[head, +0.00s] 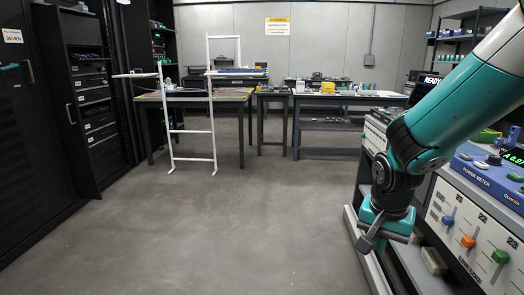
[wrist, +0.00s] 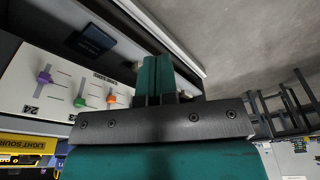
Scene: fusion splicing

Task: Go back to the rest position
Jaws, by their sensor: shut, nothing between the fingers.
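My gripper (head: 370,238) hangs low at the right in the head view, in front of the bench with the slider panel (head: 468,232). Its teal fingers (wrist: 155,78) are together and empty in the wrist view. The gripper is beside the bench's front edge, and I cannot tell the exact gap. My teal and white arm reaches down to it from the upper right and hides part of the bench.
A blue power meter (head: 483,175) sits on the right bench. Worktables (head: 345,97) line the back wall, with a white frame stand (head: 165,125) before them. Black cabinets (head: 40,110) stand at the left. The grey floor (head: 220,220) in the middle is clear.

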